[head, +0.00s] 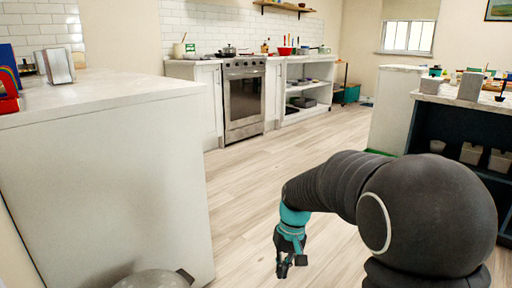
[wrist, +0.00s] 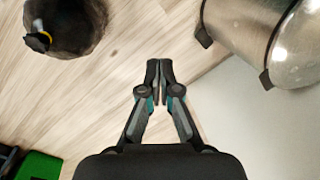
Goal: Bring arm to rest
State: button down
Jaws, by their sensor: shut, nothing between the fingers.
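My arm reaches out from the lower right of the head view and bends down over the wood floor. My gripper (head: 284,271) hangs at the end of it, near the bottom middle of the head view. In the wrist view the gripper (wrist: 159,66) is shut, with its two fingertips together and nothing between them. Wood floor shows beneath the fingers, and they touch nothing that I can see.
A white counter (head: 100,160) stands at the left. A metal pot-like bin (wrist: 270,40) is beside its base. A dark round basket (wrist: 65,22) and a green item (wrist: 38,166) are on the floor. An oven (head: 243,98) stands far back. Open floor (head: 250,185) lies between.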

jog(key=s+d+r+m+t+p, duration=0.1)
jog(key=s+d+r+t+p, duration=0.2)
jog(key=s+r, duration=0.6)
jog(key=s+d+r+m+t+h+p, duration=0.1)
jog(key=s+d+r+t+p, duration=0.2)
jog(key=s+r, duration=0.6)
jog(key=shift+s+d+r+t+h, duration=0.3)
jog(key=shift+s+d+t, duration=0.1)
jog(key=shift+s+d, duration=1.15)
jog(key=shift+s+a, duration=0.15)
